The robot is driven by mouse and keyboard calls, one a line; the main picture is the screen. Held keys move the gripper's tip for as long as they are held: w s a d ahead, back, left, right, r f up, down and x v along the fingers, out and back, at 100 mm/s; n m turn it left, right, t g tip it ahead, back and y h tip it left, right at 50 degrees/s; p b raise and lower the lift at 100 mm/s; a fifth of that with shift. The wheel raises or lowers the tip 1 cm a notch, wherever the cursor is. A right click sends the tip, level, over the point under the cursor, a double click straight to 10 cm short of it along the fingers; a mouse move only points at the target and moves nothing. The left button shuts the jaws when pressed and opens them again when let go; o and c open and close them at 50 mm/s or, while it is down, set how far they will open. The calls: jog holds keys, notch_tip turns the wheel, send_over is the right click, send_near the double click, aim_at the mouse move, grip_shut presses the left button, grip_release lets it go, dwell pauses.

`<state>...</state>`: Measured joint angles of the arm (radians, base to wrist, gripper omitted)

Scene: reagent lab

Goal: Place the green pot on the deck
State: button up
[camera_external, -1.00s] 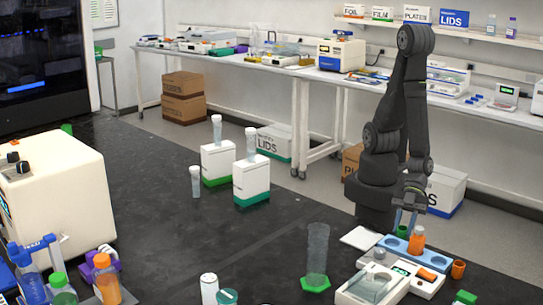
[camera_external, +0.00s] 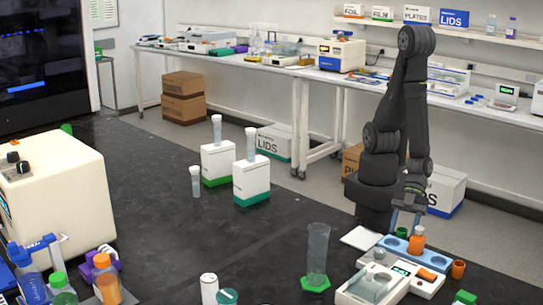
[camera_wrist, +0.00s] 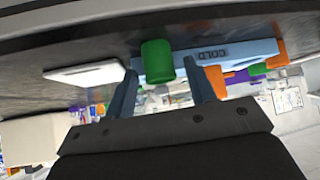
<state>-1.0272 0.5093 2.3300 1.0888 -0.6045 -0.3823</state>
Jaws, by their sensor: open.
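The green pot (camera_wrist: 157,61) is upright in the scene but appears inverted in the wrist view, between and just beyond my gripper's fingertips (camera_wrist: 162,78). A gap shows on both sides of it, so my gripper is open. In the external view the pot (camera_external: 402,232) is a small green shape under my gripper (camera_external: 405,222), partly hidden by the fingers.
An orange bottle (camera_external: 417,241) stands in the blue block close to my gripper's right. A white flat plate (camera_external: 361,238) lies to the left. A balance (camera_external: 372,284), a clear cylinder (camera_external: 317,250) and an orange cup (camera_external: 458,269) are nearby. The black bench centre is mostly clear.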

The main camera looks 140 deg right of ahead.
jog(key=v, duration=1.2)
dwell(0.6)
jog(key=shift+x, duration=6.1)
jog(key=shift+f, duration=0.1)
